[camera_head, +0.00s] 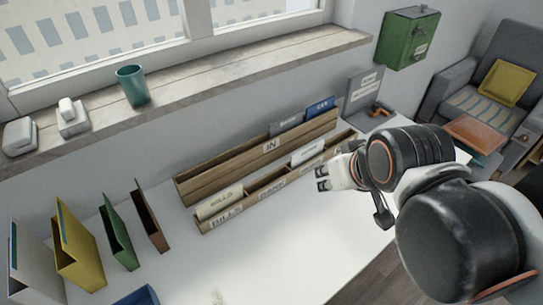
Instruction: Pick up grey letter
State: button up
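A wooden letter rack (258,165) stands on the white desk in two tiers. A grey letter (287,126) with a dark label stands upright in its back tier, left of a blue letter (320,106). My gripper (322,178) is in front of the rack's right part, to the right of and nearer than the grey letter. Its two dark fingertips are apart, with nothing visible between them. The lower part of the grey letter is hidden by the rack.
The front tier holds a cream letter (219,202) and a white letter (309,152). Coloured upright folders (117,232) stand at the left. A teal cup (132,85) is on the sill. A grey sign (363,86) stands behind my arm. The desk's front middle is clear.

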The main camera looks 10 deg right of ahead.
aim_at(277, 128)
jog(key=i+l+u, duration=0.1)
jog(key=l, duration=0.4)
jog(key=i+l+u, duration=0.1)
jog(key=l, duration=0.45)
jog(key=i+l+u, duration=0.15)
jog(key=l, duration=0.4)
